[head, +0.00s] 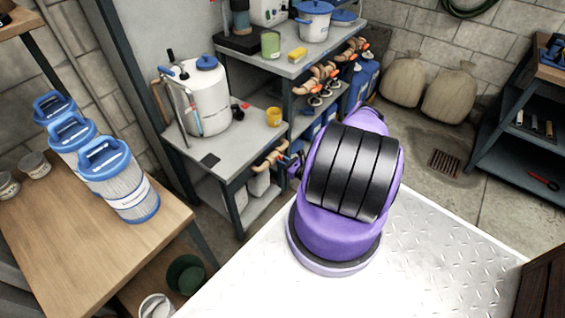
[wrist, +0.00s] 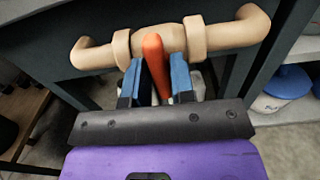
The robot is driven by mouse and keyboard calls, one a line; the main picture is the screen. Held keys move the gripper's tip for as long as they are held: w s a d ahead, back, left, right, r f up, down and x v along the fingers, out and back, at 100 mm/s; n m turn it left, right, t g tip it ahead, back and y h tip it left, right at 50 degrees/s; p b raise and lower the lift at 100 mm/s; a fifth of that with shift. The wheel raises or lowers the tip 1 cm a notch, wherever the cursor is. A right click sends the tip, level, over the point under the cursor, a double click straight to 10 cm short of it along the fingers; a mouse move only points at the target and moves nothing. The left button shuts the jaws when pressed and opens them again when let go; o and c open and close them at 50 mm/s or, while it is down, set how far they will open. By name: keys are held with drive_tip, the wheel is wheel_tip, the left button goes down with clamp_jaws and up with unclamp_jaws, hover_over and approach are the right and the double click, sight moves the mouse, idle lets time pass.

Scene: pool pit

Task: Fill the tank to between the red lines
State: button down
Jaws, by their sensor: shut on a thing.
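The white tank (head: 208,100) with a blue cap stands upright on the grey bench in the head view. A thin upright gauge tube (head: 188,108) runs down its left front; its liquid level and red lines are too small to read. A tan pipe (head: 270,157) is at the front of the bench, and it spans the wrist view (wrist: 232,36). My gripper (head: 290,161) is at this pipe, largely hidden behind my arm in the head view. In the wrist view my gripper's blue fingers (wrist: 156,80) are shut on the pipe's orange valve handle (wrist: 154,60).
A yellow cup (head: 274,117) stands on the bench right of the tank. Several other tan pipes with orange handles (head: 318,78) are at the shelf behind. A wooden table (head: 60,235) with blue-and-white filter cartridges (head: 122,182) is at left. Open concrete floor lies right.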

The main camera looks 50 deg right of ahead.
drive_tip(key=c, duration=1.1)
unclamp_jaws()
drive_tip(key=shift+s, duration=0.1)
drive_tip(key=s, duration=0.7)
drive_tip(key=s+d, duration=0.1)
drive_tip(key=s, duration=0.2)
drive_tip(key=shift+s, duration=0.35)
